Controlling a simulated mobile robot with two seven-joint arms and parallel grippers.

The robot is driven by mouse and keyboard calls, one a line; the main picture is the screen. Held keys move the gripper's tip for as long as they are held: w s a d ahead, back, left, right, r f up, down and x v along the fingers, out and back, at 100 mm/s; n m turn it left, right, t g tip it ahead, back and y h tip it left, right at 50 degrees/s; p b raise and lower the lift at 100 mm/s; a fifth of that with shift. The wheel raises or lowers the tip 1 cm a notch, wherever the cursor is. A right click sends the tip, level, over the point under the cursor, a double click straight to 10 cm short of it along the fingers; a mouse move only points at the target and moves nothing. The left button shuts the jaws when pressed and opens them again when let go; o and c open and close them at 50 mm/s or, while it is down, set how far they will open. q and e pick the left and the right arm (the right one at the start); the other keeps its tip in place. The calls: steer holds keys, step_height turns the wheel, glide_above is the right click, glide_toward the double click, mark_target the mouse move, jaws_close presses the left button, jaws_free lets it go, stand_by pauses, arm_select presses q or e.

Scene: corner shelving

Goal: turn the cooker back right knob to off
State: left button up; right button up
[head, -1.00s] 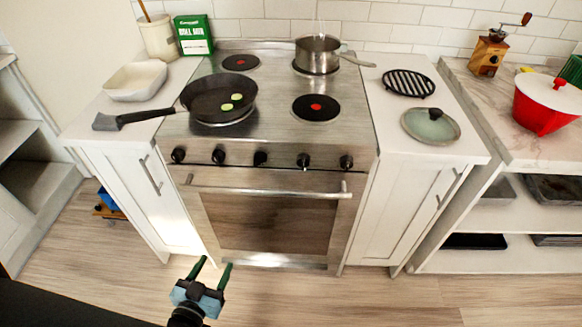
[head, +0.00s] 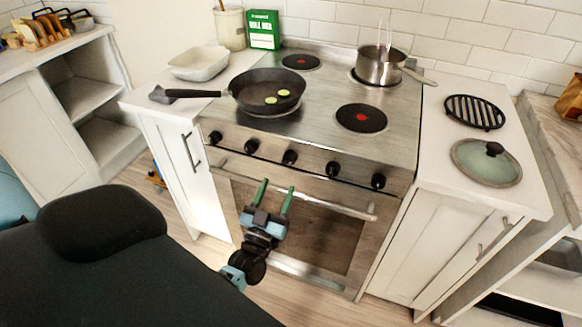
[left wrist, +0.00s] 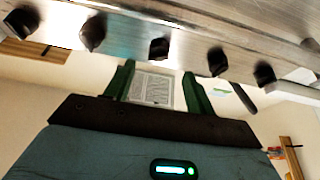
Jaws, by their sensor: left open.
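The cooker (head: 320,100) has a row of several black knobs along its front panel. They include a middle knob (head: 289,157), a fourth knob (head: 333,169) and a rightmost knob (head: 378,181); no label shows which is the back right one. A steaming pot (head: 382,66) stands on the back right burner. My left gripper (head: 275,188) is open and empty, below the middle knob and in front of the oven door. In the left wrist view its green fingers (left wrist: 158,78) point up towards the knobs, apart from them. My right gripper is out of view.
The oven handle (head: 300,192) runs across just below the knobs, close to my left gripper. A frying pan (head: 268,90) with green slices sits on the front left burner. A glass lid (head: 486,162) and black trivet (head: 473,112) lie on the right counter.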

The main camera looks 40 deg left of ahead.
mark_target(289, 159)
arm_select(q)
steer(key=x, duration=0.7)
steer(key=shift+w+p, duration=0.35)
steer(key=c, duration=1)
